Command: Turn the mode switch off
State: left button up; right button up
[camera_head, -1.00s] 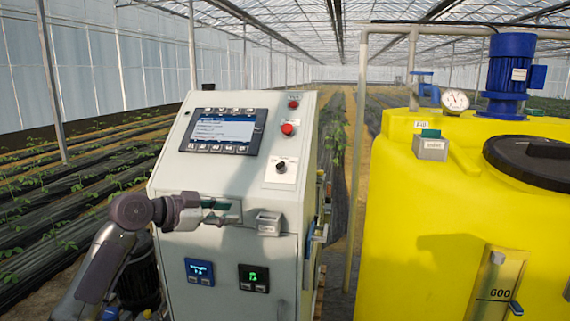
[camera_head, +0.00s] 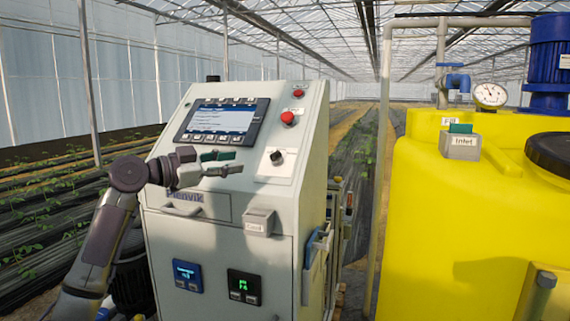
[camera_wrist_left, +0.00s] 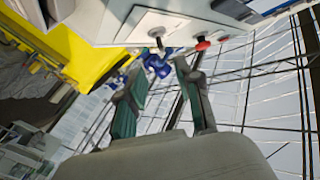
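The mode switch is a small black knob (camera_head: 277,157) on a white plate (camera_head: 275,174) on the cabinet's sloped front. In the left wrist view the black knob (camera_wrist_left: 157,44) shows near the top, ahead of the fingers. Which position it points to is too small to tell. My left gripper (camera_head: 238,163) is open and empty, its green-padded fingers pointing right towards the knob, with a gap left of it. Its fingers (camera_wrist_left: 158,82) also show spread apart in the left wrist view. My right gripper is not in view.
The grey cabinet (camera_head: 180,235) also carries a screen (camera_head: 222,120), a red button (camera_head: 288,118) above the knob and a small box (camera_head: 259,221) below. A yellow tank (camera_head: 450,230) stands to the right. The space before the sloped panel is free.

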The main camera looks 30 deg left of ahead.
aim_at(272, 154)
pick_arm(q)
jog(key=p+x, duration=0.2)
jog(key=x, duration=0.3)
jog(key=p+x, duration=0.2)
jog(key=x, duration=0.4)
jog(key=shift+w+d+r, duration=0.1)
jog(key=shift+w+r, duration=0.15)
jog(key=shift+w, duration=0.05)
jog(key=shift+w+d+f, duration=0.15)
jog(key=shift+w+d, duration=0.15)
jog(key=shift+w, duration=0.35)
jog(key=shift+c, duration=0.3)
grip_shut()
